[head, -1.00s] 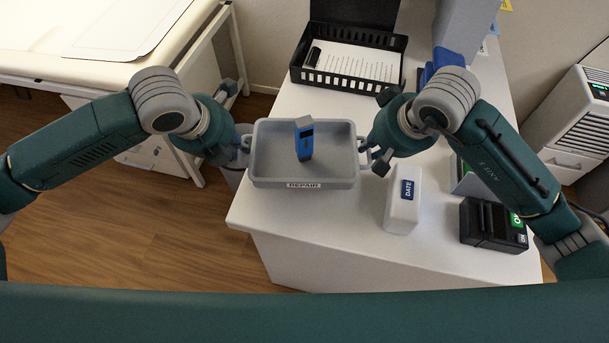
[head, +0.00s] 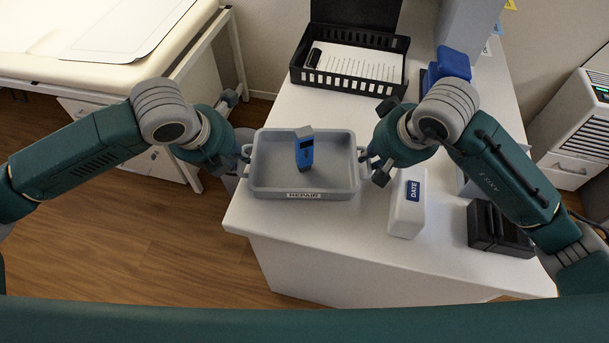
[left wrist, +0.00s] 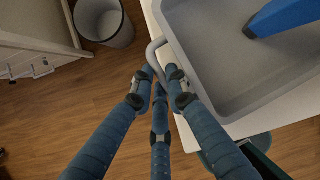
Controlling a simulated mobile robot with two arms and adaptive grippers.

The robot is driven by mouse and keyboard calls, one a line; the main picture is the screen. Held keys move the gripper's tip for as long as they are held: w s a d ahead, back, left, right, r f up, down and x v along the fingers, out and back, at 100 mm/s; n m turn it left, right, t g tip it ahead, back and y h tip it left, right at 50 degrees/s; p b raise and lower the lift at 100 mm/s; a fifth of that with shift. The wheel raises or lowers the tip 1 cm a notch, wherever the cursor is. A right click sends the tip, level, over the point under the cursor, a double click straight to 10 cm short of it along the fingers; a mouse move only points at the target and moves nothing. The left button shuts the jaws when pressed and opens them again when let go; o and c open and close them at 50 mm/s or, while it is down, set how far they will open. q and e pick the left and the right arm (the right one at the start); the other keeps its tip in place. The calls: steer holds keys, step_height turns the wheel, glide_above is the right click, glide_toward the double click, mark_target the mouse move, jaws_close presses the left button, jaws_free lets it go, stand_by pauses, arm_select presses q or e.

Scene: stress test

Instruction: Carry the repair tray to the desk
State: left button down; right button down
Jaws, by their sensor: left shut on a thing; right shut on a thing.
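The grey repair tray (head: 275,191), labelled REPAIR, is held level between my two grippers at the left part of the white desk (head: 300,233). I cannot tell whether it touches the desk top. A blue and grey device (head: 304,152) stands in the tray. My left gripper (head: 243,151) is shut on the tray's left handle; the left wrist view shows the fingers (left wrist: 165,85) around the handle (left wrist: 153,52). My right gripper (head: 366,162) is shut on the tray's right handle.
A black wire basket (head: 346,75) with paper stands behind the tray. A white DATE block (head: 406,203) and a black case (head: 497,229) lie to the right. A padded couch (head: 90,45) is at the left. A bin (left wrist: 103,22) stands on the wooden floor.

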arm_select(q)
steer(key=shift+a+f+b, duration=0.1)
steer(key=shift+f+b, duration=0.2)
steer(key=shift+f, duration=0.3)
arm_select(e)
steer(key=shift+f, duration=0.6)
arm_select(q)
steer(key=c, duration=1.7)
jaws_free()
steer(key=shift+r, duration=0.1)
arm_select(e)
steer(key=c, duration=1.7)
jaws_free()
steer(key=shift+r, duration=0.1)
steer(key=shift+r, duration=0.15)
arm_select(q)
steer(key=v, duration=0.8)
arm_select(e)
steer(key=v, duration=1.2)
